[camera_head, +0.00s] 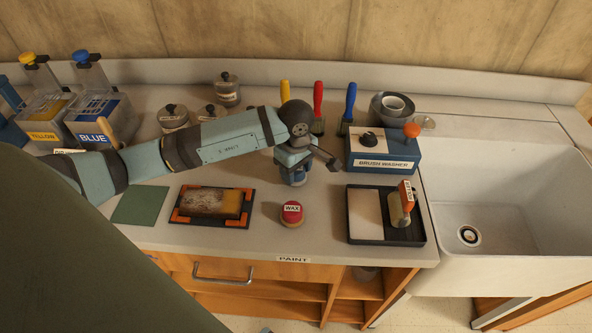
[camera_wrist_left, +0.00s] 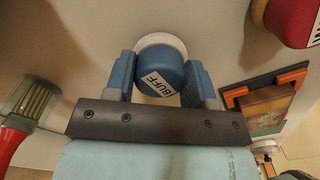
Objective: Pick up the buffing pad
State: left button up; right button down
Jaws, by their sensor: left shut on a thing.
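The buffing pad (camera_wrist_left: 162,84) is a round blue piece with a white base and a BUFF label, seen in the left wrist view between two blue-grey fingers. My left gripper (camera_wrist_left: 163,72) is shut on it. In the head view my left gripper (camera_head: 294,163) points down over the middle of the counter, with the blue pad (camera_head: 294,178) partly hidden below it. I cannot tell whether the pad touches the counter. My right gripper is not in view.
A red WAX pad (camera_head: 292,213) stands close in front. A framed sanding block (camera_head: 211,205) lies to the left, a black tray (camera_head: 384,238) with a stamp to the right. Behind are upright brushes (camera_head: 318,105) and a brush washer (camera_head: 383,155); the sink (camera_head: 510,195) is at far right.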

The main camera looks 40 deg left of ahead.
pick_arm(q)
notch_tip(320, 180, up, 20)
jog(key=shift+b, duration=0.4)
